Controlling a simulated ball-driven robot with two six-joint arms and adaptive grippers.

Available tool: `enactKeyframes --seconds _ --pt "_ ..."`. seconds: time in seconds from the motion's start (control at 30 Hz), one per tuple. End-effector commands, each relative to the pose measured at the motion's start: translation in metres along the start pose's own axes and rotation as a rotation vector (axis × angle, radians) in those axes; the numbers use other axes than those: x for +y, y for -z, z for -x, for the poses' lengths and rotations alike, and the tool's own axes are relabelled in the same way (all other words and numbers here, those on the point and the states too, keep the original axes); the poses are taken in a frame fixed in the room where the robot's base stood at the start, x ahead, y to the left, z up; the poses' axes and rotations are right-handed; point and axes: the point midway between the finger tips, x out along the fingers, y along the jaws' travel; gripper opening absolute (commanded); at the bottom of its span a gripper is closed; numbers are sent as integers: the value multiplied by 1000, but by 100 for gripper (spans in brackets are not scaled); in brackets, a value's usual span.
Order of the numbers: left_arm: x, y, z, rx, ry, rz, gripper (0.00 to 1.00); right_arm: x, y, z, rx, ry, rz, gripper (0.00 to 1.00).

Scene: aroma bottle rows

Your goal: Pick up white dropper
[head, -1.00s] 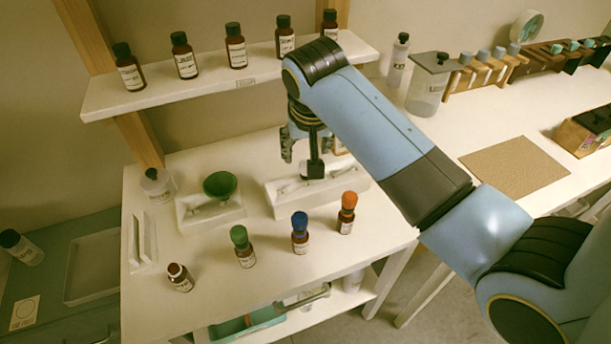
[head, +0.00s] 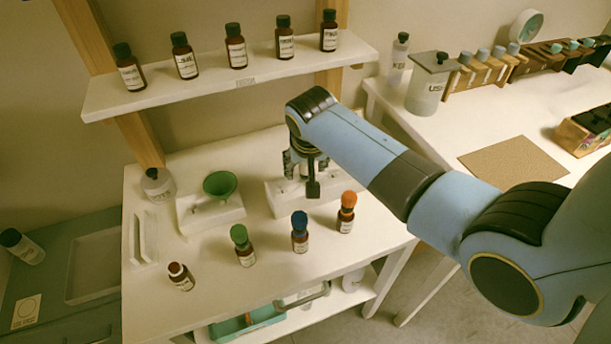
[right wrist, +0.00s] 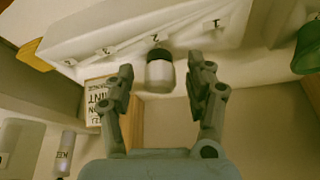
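My right gripper (head: 302,174) hangs over the white tray (head: 274,203) on the table, behind the orange-topped and blue-topped bottles. In the right wrist view the gripper (right wrist: 166,82) is open, its two fingers apart. A small piece with a white body and a dark end (right wrist: 160,72), seemingly the white dropper, shows between and beyond the fingertips, by the numbered edge of the white tray (right wrist: 100,27). I cannot tell whether either finger touches it. In the head view the arm and gripper hide most of this spot. My left gripper is not in view.
Bottles with green (head: 239,236), blue (head: 299,220) and orange (head: 348,200) tops stand in front of the tray, with a dark-capped bottle (head: 180,277) at left. A green funnel (head: 220,184) sits on a white holder to the left. Several brown bottles line the shelf (head: 200,90) behind.

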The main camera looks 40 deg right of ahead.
Motion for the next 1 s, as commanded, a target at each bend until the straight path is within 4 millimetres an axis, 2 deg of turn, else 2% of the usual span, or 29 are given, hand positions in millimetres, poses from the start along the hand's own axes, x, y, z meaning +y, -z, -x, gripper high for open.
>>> enactKeyframes --seconds 0.03,0.23,0.6,0.73,1.0 --pt "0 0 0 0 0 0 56 0 0 0 0 0 0 47" --pt "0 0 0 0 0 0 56 0 0 0 0 0 0 21" --pt "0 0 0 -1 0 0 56 0 2 4 1 0 0 21" --pt "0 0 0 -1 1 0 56 0 10 22 4 1 0 21" --pt "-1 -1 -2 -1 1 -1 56 0 31 73 3 0 0 21"
